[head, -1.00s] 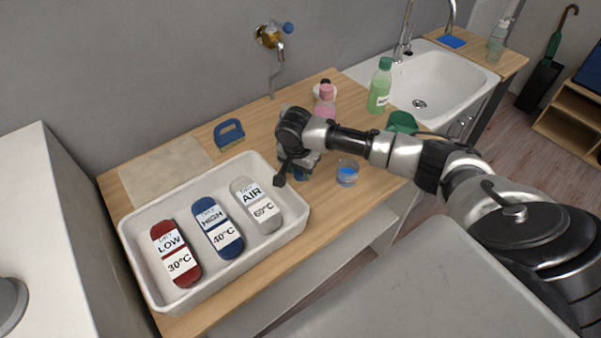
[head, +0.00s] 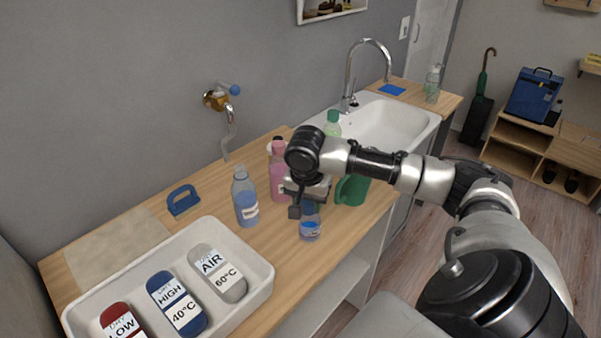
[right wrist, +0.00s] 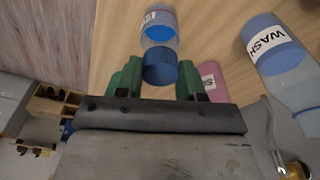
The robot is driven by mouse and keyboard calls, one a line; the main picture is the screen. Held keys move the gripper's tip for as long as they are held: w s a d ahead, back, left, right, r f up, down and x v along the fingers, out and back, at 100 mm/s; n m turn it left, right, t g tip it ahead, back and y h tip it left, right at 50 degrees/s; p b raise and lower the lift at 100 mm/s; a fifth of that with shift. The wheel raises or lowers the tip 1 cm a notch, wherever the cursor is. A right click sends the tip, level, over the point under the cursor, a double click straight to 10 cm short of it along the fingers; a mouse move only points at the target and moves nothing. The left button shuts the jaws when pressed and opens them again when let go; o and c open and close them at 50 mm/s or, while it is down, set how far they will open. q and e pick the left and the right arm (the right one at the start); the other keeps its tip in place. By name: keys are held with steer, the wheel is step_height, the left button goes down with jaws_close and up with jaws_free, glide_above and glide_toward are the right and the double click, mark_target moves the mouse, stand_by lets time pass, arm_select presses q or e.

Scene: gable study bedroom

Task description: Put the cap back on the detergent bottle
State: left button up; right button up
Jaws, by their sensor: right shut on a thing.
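My right gripper (head: 306,203) is shut on a blue cap (right wrist: 160,68), which shows between its fingers in the right wrist view. The gripper is above or just behind a short clear container (head: 310,229) with blue liquid; it also shows in the right wrist view (right wrist: 158,24). I cannot tell whether cap and container touch. A clear bottle of blue liquid (head: 246,207) stands upright to the left, apart from the gripper. Its label reads WASH in the right wrist view (right wrist: 272,45), and no coloured cap shows on it. My left gripper is not in view.
A pink bottle (head: 277,180) stands behind the gripper and a green jug (head: 352,189) to its right. A white tray (head: 262,281) with labelled pieces is at the front left. A sink (head: 395,125) is at the back right.

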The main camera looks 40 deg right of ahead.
steer(key=s+a+n, duration=0.3)
steer(key=a+n, duration=0.3)
steer(key=a, duration=0.5)
steer(key=s+a+n+t+y, duration=0.1)
steer(key=s+a+n, duration=0.3)
steer(key=a, duration=0.6)
steer(key=n, duration=0.2)
steer(key=shift+a+r+n+y, duration=0.3)
steer(key=shift+a+r, duration=0.1)
